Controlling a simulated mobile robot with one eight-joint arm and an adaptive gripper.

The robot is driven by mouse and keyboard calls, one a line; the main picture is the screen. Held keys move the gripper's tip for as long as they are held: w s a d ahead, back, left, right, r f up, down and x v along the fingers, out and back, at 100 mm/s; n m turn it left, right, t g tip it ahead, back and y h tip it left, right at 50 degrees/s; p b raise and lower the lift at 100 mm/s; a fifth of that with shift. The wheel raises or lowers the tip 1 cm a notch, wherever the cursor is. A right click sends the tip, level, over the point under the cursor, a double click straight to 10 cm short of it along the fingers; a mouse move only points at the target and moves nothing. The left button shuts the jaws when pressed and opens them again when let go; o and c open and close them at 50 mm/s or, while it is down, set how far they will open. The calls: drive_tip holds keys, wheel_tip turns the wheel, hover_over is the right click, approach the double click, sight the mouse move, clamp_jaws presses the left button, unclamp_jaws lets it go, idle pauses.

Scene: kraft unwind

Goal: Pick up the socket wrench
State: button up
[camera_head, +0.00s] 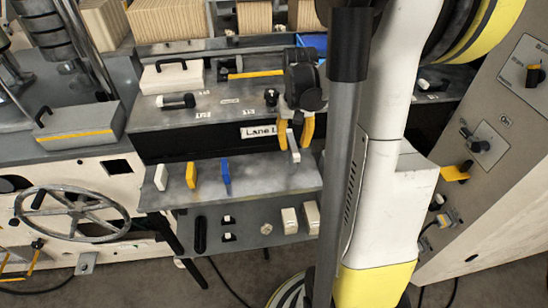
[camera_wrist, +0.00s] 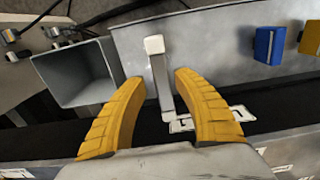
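My gripper (camera_head: 294,134) is open above the shelf of the machine, with its two yellow fingers pointing down. In the wrist view the gripper (camera_wrist: 157,80) has a slim grey bar with a pale blocky end (camera_wrist: 158,68) in line between its fingers. There is a visible gap on each side, and no clear contact. The same bar shows between the fingers in the head view (camera_head: 293,149). It may be the socket wrench, but I cannot tell for sure. Its lower part is partly hidden by the gripper.
Blue (camera_head: 226,177), yellow (camera_head: 191,174) and white (camera_head: 160,177) handles stand along the grey shelf (camera_head: 265,183), left of the gripper. A "Lane" label (camera_head: 259,131) is on the dark face behind. An open grey box (camera_wrist: 78,73) is left in the wrist view.

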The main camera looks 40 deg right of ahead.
sight(291, 165)
wheel_tip(291, 165, down, 3)
drive_tip(key=shift+w+d+r+b, duration=0.1)
drive_tip(key=shift+d+b, duration=0.05)
drive_tip(key=shift+b, duration=0.2)
drive_tip(key=shift+w+a+f+b, duration=0.15)
drive_tip(key=shift+f+b, duration=0.5)
drive_tip(key=shift+f, duration=0.75)
drive_tip(key=shift+s+a+f+b, duration=0.1)
drive_tip(key=shift+f+b, duration=0.5)
drive_tip(key=shift+f, duration=0.75)
clamp_jaws()
